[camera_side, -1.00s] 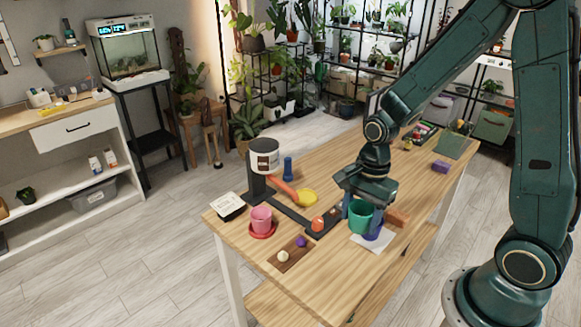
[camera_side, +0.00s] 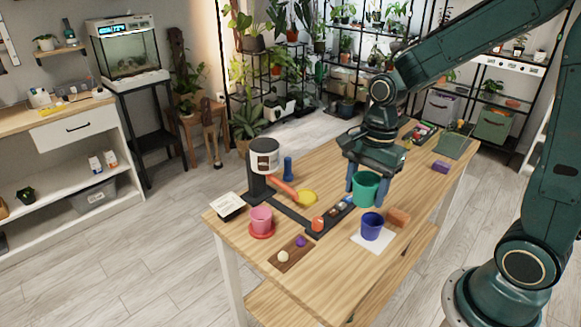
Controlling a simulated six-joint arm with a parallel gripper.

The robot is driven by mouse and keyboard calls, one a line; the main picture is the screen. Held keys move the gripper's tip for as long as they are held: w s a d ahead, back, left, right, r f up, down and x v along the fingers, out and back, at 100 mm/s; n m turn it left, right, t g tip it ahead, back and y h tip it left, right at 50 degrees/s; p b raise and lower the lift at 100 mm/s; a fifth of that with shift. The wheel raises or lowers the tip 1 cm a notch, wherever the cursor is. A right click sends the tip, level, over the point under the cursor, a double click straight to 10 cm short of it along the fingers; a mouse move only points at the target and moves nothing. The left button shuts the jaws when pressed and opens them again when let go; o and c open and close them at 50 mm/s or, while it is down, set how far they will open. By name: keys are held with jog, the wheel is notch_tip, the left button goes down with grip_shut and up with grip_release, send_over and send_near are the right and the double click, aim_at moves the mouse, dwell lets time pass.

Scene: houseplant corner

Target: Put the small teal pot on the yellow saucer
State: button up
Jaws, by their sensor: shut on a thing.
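The small teal pot (camera_side: 367,193) is held upright between the two blue fingers of my gripper (camera_side: 366,186). My gripper points down and is shut on it. The pot seems to be above the table, though its exact height is hard to tell. The yellow saucer (camera_side: 307,197) lies on the table to the left of the pot, next to an orange-red sloping piece. Nothing is seen standing on the saucer.
A blue pot (camera_side: 372,226) stands on white paper at right, near a brown block (camera_side: 398,217). A dark track (camera_side: 327,218) with small items lies between pot and saucer. A pink pot (camera_side: 261,219) on a red saucer and a blue bottle (camera_side: 288,169) stand left.

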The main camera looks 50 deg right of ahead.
jog(key=shift+w, duration=0.1)
jog(key=w+d+r, duration=0.2)
jog(key=w+d, duration=0.1)
jog(key=w, duration=0.8)
send_over(304, 199)
jog(key=shift+w+d+f, duration=0.1)
jog(key=shift+d+f, duration=0.25)
jog(key=shift+f, duration=0.3)
notch_tip(304, 199, down, 16)
jog(key=shift+r, duration=0.1)
dwell(0.4)
jog(key=shift+f, duration=2.1)
jog(key=shift+f, duration=0.1)
